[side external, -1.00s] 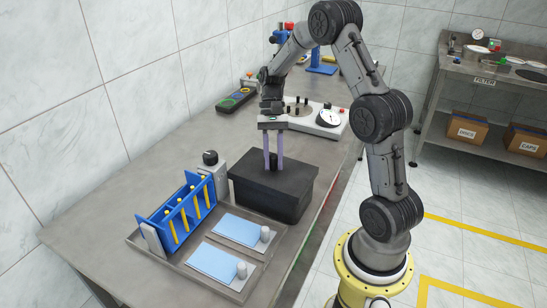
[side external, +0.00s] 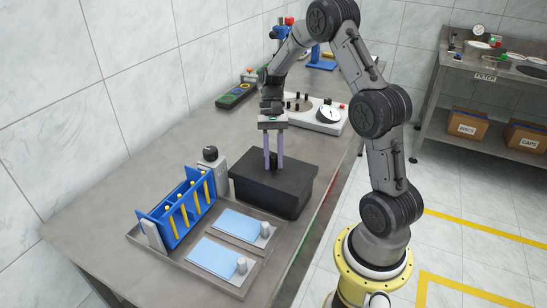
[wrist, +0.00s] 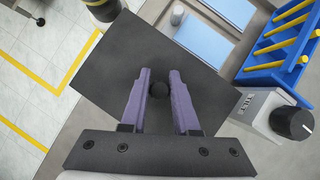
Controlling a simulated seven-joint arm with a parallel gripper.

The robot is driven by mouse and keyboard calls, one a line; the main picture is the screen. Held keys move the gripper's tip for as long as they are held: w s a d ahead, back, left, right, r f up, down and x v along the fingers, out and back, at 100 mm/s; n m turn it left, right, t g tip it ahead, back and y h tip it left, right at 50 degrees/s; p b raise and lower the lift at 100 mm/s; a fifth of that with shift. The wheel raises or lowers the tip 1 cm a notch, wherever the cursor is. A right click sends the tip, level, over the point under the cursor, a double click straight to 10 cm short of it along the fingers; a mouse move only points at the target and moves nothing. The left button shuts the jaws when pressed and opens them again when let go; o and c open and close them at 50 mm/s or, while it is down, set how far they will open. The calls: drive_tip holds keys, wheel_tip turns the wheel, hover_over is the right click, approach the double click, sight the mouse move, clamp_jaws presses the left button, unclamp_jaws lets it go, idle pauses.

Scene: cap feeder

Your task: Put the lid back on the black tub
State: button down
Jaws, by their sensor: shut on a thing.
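The black tub (side external: 270,197) stands on the bench just behind the tray, in the side view. Its flat dark lid (side external: 295,176) lies across the top, and I see no clear gap between lid and tub. The lid also fills the middle of the wrist view (wrist: 205,82). A small black knob (side external: 273,160) rises from the lid's centre and shows between my fingers in the wrist view (wrist: 158,89). My gripper (side external: 273,166) points straight down with its purple fingers (wrist: 160,76) shut on the knob. The tub's inside is hidden by the lid.
A grey tray (side external: 193,262) with blue pads and small white cylinders lies in front. A blue rack (side external: 176,212) of yellow sticks and a grey box with a black dial (side external: 210,155) stand left. A white dial device (side external: 318,117) sits behind. The bench's right edge is close.

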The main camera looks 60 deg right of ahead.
drive_tip(key=shift+f, duration=0.25)
idle(0.5)
drive_tip(key=shift+c, duration=0.5)
unclamp_jaws()
drive_tip(key=shift+r, duration=0.1)
drive_tip(key=shift+r, duration=3.7)
clamp_jaws()
